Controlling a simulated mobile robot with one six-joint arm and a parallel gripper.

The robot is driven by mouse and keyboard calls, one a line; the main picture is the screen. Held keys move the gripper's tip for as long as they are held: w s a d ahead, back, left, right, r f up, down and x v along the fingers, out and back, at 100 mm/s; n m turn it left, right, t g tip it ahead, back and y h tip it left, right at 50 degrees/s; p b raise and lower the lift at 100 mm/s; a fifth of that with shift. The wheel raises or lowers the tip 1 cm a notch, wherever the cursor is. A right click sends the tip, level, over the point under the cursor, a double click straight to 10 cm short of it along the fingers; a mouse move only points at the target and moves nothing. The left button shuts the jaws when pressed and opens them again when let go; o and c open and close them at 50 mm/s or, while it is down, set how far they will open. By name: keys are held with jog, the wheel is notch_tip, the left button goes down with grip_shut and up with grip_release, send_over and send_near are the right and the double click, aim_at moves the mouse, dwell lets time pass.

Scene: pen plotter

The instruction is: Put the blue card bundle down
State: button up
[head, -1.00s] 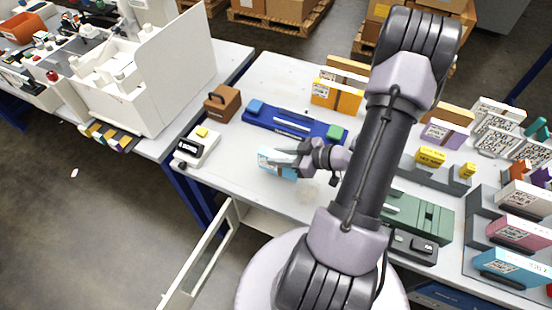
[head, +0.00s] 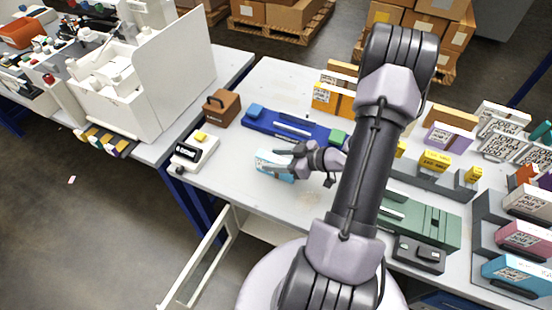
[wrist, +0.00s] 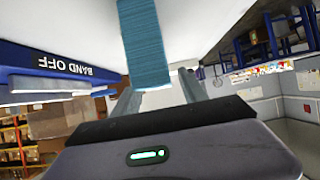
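The blue card bundle (head: 273,165), light blue with a white label on its front, stands on the pale bench top in front of the long blue machine. It also shows in the wrist view as a ribbed blue block (wrist: 145,42) at top centre. My gripper (head: 284,152) is just right of the bundle in the head view, its fingers spread. In the wrist view the two fingers (wrist: 160,88) are apart at either side of the bundle's near end, with a visible gap at the right finger. The exact finger overlap is hard to tell.
The blue machine (head: 290,125), labelled BAND OFF in the wrist view (wrist: 62,63), lies close behind the bundle. A white labelled device (head: 194,152) is to the left and a brown box (head: 222,107) behind it. A green machine (head: 425,222) is at right. Bench left of the bundle is clear.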

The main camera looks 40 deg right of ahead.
jog(key=shift+r, duration=0.15)
jog(key=p+v, duration=0.5)
jog(key=v, duration=0.7)
jog(key=w+d+r+m+g+h, duration=0.1)
jog(key=w+d+r+h, duration=0.5)
jog(key=w+r, duration=0.25)
jog(key=w+a+r+m+g+h, duration=0.1)
jog(key=w+a+r+m+h, duration=0.1)
jog(key=a+r, duration=0.35)
jog(key=w+a+r+m+g+h, duration=0.1)
jog(key=w+a+r+m+h, duration=0.1)
jog(key=r, duration=0.6)
jog(key=s+a+r+m+y, duration=0.1)
jog(key=s+a, duration=0.4)
jog(key=a, duration=0.5)
jog(key=s+a+r+m+g+y, duration=0.1)
jog(key=s+a+y, duration=0.2)
jog(key=a, duration=0.7)
jog(key=s+a+r+m+g+y, duration=0.1)
jog(key=s+a+r+y, duration=0.1)
jog(key=s+a, duration=0.5)
jog(key=a+y, duration=0.1)
jog(key=a, duration=0.2)
jog(key=shift+s+m, duration=0.2)
jog(key=shift+m, duration=0.2)
